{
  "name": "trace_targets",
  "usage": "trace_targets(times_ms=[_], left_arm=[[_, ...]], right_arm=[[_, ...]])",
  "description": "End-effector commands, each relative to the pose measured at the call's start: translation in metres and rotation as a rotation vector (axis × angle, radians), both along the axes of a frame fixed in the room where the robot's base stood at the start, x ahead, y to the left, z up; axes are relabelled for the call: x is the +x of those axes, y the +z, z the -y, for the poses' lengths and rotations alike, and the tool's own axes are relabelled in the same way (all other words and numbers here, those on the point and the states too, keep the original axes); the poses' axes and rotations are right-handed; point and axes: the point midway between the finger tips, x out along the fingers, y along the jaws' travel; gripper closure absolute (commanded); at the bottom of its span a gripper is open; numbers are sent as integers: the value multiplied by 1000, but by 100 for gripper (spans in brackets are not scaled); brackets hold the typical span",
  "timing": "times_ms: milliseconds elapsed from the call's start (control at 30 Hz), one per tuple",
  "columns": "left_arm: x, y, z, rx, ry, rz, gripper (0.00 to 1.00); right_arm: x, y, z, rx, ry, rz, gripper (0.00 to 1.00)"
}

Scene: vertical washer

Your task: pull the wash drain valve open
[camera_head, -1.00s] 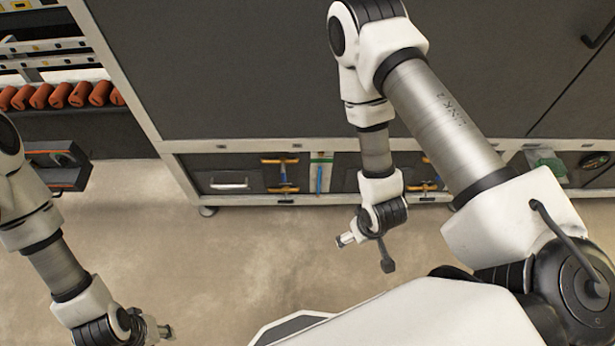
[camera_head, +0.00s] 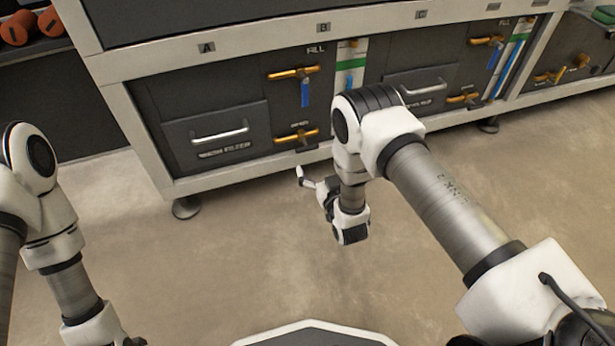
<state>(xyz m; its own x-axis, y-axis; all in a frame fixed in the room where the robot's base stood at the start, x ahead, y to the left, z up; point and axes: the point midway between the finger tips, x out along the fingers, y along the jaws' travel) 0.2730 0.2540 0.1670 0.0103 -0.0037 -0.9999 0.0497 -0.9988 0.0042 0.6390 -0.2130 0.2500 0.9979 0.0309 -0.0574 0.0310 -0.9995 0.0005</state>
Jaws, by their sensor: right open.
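Under the letters A to C, the washer's lower panel (camera_head: 170,105) carries orange valve handles. An upper orange handle (camera_head: 293,73) sits below the word FILL, with a blue strip hanging under it. A lower orange handle (camera_head: 297,136) has a small label that is too blurred to read; I cannot confirm which handle is the wash drain valve. My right gripper (camera_head: 312,186) is open and empty, low in front of the panel just below the lower handle in the picture, apart from it. My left gripper (camera_head: 136,342) is mostly cut off at the bottom edge.
A drawer with a silver handle (camera_head: 219,135) is left of the valves. A second silver handle (camera_head: 423,88) and more orange handles (camera_head: 486,40) are to the right. A round foot (camera_head: 186,207) supports the frame. The floor in front is clear.

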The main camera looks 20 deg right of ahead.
Motion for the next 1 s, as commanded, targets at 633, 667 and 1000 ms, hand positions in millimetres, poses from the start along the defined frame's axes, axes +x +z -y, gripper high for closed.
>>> trace_targets(times_ms=[633,667,1000], left_arm=[[17,-71,-1,7,-20,45,60],[17,-71,-1,8,-20,46,60],[17,-70,-1,8,-21,47,60]], right_arm=[[83,-12,-5,3,3,59,0],[84,-11,-6,3,3,57,0],[85,-10,-6,3,3,55,46]])
